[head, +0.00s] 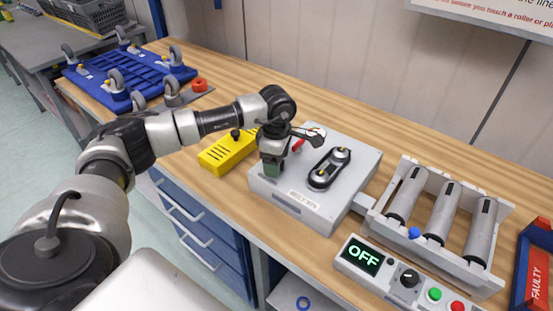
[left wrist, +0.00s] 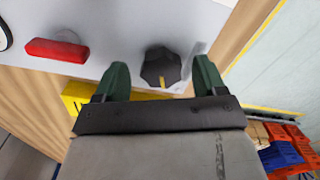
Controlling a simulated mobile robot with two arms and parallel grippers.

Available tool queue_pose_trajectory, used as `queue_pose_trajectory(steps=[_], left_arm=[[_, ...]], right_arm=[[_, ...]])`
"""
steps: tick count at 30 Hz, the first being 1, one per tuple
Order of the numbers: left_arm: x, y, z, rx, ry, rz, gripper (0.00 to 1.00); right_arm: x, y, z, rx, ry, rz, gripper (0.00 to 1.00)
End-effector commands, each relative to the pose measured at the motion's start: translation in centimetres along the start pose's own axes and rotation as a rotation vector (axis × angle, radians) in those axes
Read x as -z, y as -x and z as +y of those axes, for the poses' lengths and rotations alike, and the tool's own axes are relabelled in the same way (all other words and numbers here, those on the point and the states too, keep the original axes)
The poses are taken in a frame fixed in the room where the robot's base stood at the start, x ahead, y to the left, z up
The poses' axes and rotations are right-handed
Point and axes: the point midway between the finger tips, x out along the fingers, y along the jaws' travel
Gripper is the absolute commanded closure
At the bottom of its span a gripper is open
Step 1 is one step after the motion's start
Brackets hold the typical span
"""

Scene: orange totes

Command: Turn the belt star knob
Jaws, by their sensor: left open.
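The star knob is black with a yellow mark and shows in the left wrist view (left wrist: 161,68), on the light grey belt box (head: 288,196). In the head view my gripper hides the knob. My left gripper (head: 272,172) is over the left part of the box, pointing down. In the left wrist view its two green fingers (left wrist: 160,78) are open, one on each side of the knob, with a gap on both sides. Nothing is held. My right gripper is not in view.
A red handle (left wrist: 56,50) is on the box near the knob. A yellow box (head: 229,151) stands left of it. A roller unit (head: 392,218) and a control panel (head: 350,272) reading OFF are at the right. A blue wheeled frame (head: 128,78) lies at the far left.

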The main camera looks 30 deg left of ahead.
Motion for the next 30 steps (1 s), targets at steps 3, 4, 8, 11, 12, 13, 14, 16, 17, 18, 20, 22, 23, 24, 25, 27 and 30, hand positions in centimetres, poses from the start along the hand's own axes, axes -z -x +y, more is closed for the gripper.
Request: queue_pose_trajectory(steps=[3,4,8,11,12,13,14,16,17,18,20,22,23,24,25,27,30], left_arm=[[0.0,0.0,0.0,0.001,0.000,0.001,0.29],[0.0,0.0,0.0,0.001,0.000,0.001,0.29],[0.0,1.1,0.1,-0.002,0.000,-0.002,0.29],[0.0,2.8,0.1,-0.005,0.000,-0.001,0.29],[0.0,3.6,0.1,-0.004,0.000,-0.001,0.29],[-0.1,4.3,0.1,-0.004,0.000,-0.002,0.29],[-0.1,4.9,0.1,-0.005,-0.001,-0.002,0.29],[-0.1,6.4,0.1,-0.005,-0.001,-0.002,0.29],[-0.1,6.9,0.1,-0.003,-0.001,-0.001,0.29],[0.0,7.7,0.1,-0.004,-0.001,-0.001,0.29],[0.0,8.7,0.1,-0.003,-0.001,-0.001,0.29],[0.0,9.6,0.1,-0.002,0.000,-0.001,0.29],[0.0,9.9,0.1,-0.002,0.000,-0.001,0.29],[0.0,10.2,0.1,-0.001,0.000,-0.001,0.29],[0.0,10.4,0.0,-0.001,0.000,0.000,0.29],[0.0,10.7,0.0,0.000,0.000,0.001,0.29],[0.0,10.8,0.0,0.000,0.000,0.001,0.29]], right_arm=[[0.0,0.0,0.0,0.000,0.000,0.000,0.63],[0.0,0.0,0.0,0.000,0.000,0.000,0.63],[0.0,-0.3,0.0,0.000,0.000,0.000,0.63],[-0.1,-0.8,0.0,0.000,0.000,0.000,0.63],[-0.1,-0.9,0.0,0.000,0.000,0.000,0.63],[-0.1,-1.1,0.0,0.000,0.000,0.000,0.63],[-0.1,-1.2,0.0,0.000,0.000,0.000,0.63],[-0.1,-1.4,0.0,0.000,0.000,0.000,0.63],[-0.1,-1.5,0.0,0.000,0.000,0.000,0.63],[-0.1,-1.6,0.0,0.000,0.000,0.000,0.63],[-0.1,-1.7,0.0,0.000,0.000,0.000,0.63],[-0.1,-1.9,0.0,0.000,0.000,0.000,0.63],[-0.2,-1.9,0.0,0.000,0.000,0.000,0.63],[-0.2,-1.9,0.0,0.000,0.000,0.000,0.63],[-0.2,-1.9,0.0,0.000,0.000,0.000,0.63],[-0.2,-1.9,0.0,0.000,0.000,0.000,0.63],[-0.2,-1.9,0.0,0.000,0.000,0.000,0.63]])
